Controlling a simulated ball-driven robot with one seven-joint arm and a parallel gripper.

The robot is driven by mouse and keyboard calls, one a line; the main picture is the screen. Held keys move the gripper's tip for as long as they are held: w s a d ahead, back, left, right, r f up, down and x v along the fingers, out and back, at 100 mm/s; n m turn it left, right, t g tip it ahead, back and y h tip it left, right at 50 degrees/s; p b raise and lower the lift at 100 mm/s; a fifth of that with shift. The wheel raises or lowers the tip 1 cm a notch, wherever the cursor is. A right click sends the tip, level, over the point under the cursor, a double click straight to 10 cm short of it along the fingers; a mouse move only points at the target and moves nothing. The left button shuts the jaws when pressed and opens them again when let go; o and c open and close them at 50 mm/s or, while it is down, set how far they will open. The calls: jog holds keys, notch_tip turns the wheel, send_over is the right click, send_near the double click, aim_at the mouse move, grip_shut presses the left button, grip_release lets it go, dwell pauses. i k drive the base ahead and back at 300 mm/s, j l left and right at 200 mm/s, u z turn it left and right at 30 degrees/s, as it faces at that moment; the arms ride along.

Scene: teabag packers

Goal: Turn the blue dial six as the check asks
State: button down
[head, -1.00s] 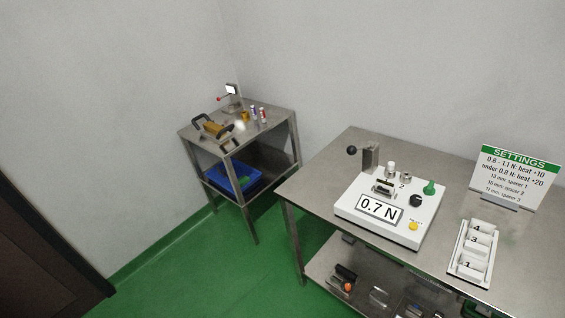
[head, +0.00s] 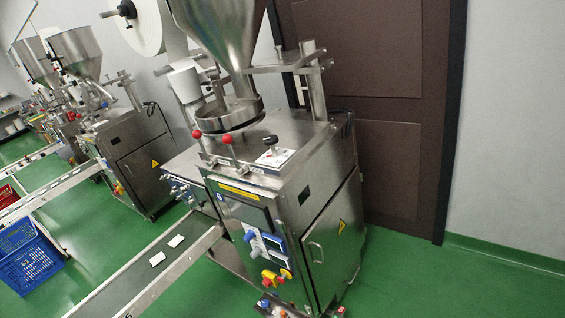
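The nearest packing machine (head: 331,240) stands in the middle of the head view, a steel cabinet with a hopper above it. Its front carries a small round blue part (head: 249,236), perhaps a dial, beside a white-and-blue fitting (head: 275,243). Yellow and red knobs (head: 277,276) sit below them. No number is readable on these parts, so I cannot tell which is dial six. My gripper is not in view.
A conveyor (head: 150,283) with white teabags (head: 157,259) runs to the machine's left. A blue crate (head: 25,268) stands at far left. More packers (head: 140,160) line up behind. A brown door (head: 398,130) is behind right. Green floor (head: 420,285) is clear at right.

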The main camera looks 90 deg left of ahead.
aim_at(251, 234)
jog(key=l+u, duration=0.1)
jog(key=u, duration=0.35)
jog(key=k+l+u, duration=0.1)
jog(key=u, duration=0.4)
jog(key=k+u, duration=0.1)
jog(key=u, duration=0.35)
jog(key=k+l+u, duration=0.1)
jog(key=u, duration=0.85)
jog(key=k+j, duration=0.15)
jog(key=k, duration=0.25)
jog(key=k+j+u, duration=0.1)
jog(key=k, duration=0.3)
jog(key=i+j+z, duration=0.2)
jog(key=i, duration=0.2)
jog(key=i+j+z, duration=0.2)
jog(key=i, duration=0.2)
jog(key=i+j+z, duration=0.2)
jog(key=i, duration=0.2)
jog(key=i+z, duration=0.15)
jog(key=i, duration=0.3)
jog(key=i+j+z, duration=0.1)
jog(key=i, duration=0.4)
